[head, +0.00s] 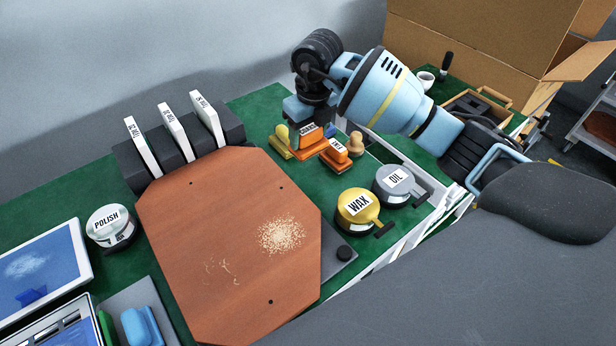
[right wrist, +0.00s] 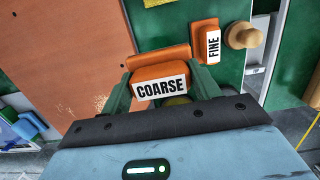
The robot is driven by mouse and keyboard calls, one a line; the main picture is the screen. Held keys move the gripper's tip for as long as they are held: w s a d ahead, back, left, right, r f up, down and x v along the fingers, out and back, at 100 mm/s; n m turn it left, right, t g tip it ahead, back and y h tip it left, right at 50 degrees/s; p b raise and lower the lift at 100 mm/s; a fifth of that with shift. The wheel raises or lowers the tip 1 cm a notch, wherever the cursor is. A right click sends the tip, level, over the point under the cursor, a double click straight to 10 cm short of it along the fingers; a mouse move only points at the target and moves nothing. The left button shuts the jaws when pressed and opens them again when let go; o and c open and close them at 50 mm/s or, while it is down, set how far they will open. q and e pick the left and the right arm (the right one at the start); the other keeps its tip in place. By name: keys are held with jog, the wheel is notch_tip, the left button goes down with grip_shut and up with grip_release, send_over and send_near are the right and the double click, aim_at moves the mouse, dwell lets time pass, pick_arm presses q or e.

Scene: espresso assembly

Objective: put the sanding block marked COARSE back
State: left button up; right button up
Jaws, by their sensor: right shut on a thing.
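The orange sanding block marked COARSE (right wrist: 160,82) is between the two green fingers of my right gripper (right wrist: 160,92), which is shut on it. In the head view the COARSE block (head: 308,130) is at the back of the green bench, under my right gripper (head: 308,121). Whether its underside touches anything is hidden. An orange sanding block marked FINE (head: 337,152) is just right of it; it also shows in the right wrist view (right wrist: 207,42). My left gripper is not in view.
A yellow-green piece (head: 281,143) and a wooden knob (head: 356,143) flank the blocks. WAX (head: 356,208) and OIL (head: 395,183) tins stand in front. A brown board (head: 215,215) with pale dust fills the middle. A POLISH tin (head: 110,226) is left.

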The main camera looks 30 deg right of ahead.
jog(key=shift+f, duration=5)
jog(key=shift+f, duration=0.1)
jog(key=o, duration=0.5)
jog(key=shift+f, duration=0.1)
jog(key=shift+o, duration=0.9)
jog(key=shift+r, duration=0.35)
jog(key=r, duration=0.4)
jog(key=s+r, duration=0.1)
jog(key=r, duration=0.6)
jog(key=shift+s+d+r+p, duration=0.15)
jog(key=shift+s+r+p, duration=0.1)
jog(key=shift+r+p, duration=0.05)
